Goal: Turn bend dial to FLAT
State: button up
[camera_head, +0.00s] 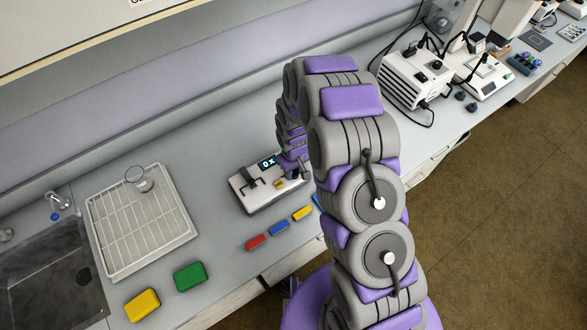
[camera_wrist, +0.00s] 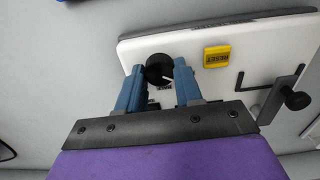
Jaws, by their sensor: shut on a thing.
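The bend dial is a small round black knob (camera_wrist: 159,68) with a white pointer mark, on the white device in the wrist view. My gripper (camera_wrist: 160,72) has its two blue fingers on either side of the knob and is shut on it. Printed lettering below the knob is partly hidden by the fingers and too small to read. In the head view the white device (camera_head: 246,198) sits on the bench with a small display reading "0x"; my arm hides its right end, the knob and most of my gripper.
In the head view, red (camera_head: 256,242), blue (camera_head: 279,228) and yellow blocks lie before the device. A wire drying rack (camera_head: 140,215) with a glass stands left.

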aim_at(294, 172)
jog(key=shift+s, duration=0.1)
jog(key=o, duration=1)
jog(key=shift+o, duration=0.2)
notch_tip(294, 172, up, 17)
jog(key=p, duration=0.2)
jog(key=shift+r, duration=0.15)
